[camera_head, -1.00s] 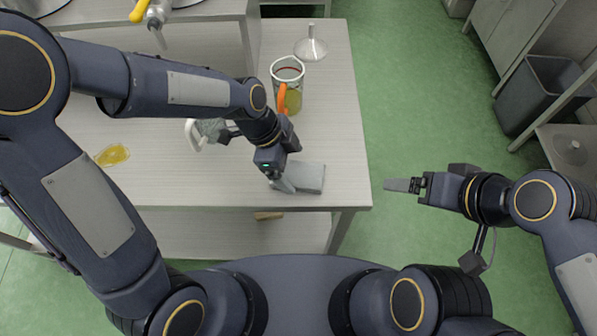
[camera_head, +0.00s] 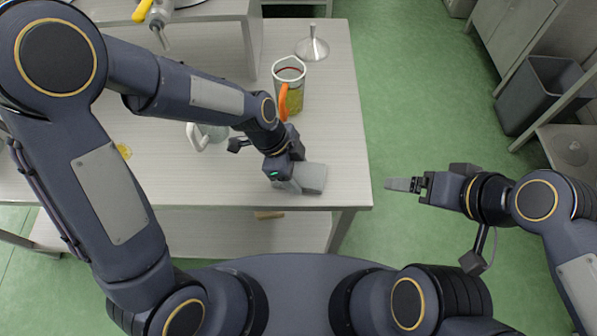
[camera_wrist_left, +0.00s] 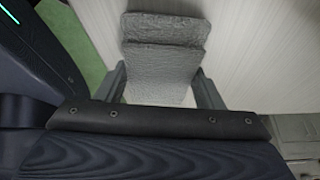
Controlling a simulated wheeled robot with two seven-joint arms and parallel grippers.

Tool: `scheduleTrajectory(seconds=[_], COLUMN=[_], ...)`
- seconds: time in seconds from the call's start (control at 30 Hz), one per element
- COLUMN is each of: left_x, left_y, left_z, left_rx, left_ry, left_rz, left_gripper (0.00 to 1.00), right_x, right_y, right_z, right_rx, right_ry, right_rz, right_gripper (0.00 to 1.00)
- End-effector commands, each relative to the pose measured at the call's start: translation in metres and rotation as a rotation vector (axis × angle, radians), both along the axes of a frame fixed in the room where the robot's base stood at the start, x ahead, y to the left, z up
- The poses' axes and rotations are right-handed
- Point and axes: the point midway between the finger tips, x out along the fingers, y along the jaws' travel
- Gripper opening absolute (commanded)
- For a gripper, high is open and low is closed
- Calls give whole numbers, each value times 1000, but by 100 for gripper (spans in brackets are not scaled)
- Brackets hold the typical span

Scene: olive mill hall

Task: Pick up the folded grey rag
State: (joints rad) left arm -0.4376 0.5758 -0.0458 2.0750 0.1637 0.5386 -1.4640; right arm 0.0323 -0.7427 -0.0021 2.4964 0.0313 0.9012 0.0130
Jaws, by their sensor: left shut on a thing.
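The folded grey rag (camera_head: 314,178) is at the front right corner area of the table (camera_head: 338,120). My left gripper (camera_head: 286,186) points down at the rag's left end and is shut on it. In the left wrist view the rag (camera_wrist_left: 163,55) shows as stacked folds, with a finger at each side of its near part. Whether the rag touches the table or is slightly raised, I cannot tell. My right gripper (camera_head: 402,184) is over the green floor, right of the table and away from the rag; its fingers show edge-on.
A measuring jug (camera_head: 291,72) with an orange handle and greenish liquid stands behind the rag. A metal funnel (camera_head: 312,48) is farther back. A white-handled vessel (camera_head: 196,138) and yellow spill (camera_head: 124,150) are partly behind my left arm. A grey bin (camera_head: 548,95) stands right.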

Motion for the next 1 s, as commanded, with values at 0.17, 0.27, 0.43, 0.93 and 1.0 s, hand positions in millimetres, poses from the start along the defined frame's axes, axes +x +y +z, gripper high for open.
scheduleTrajectory(seconds=[0.17,0.27,0.43,0.93,1.0], left_x=[0,1,0,-77,-86], left_y=[0,-1,0,63,70], left_z=[3,10,36,112,117], left_rx=[-1,-3,-3,-2,-2], left_ry=[-1,-3,-7,-6,-5], left_rz=[-1,-1,0,4,3], left_gripper=[39,39,39,39,39], right_x=[0,0,0,0,0], right_y=[0,0,0,0,0], right_z=[0,0,1,-12,-12], right_rx=[0,0,0,0,0], right_ry=[0,0,0,0,0], right_rz=[0,0,0,0,0], right_gripper=[89,89,89,89,89])
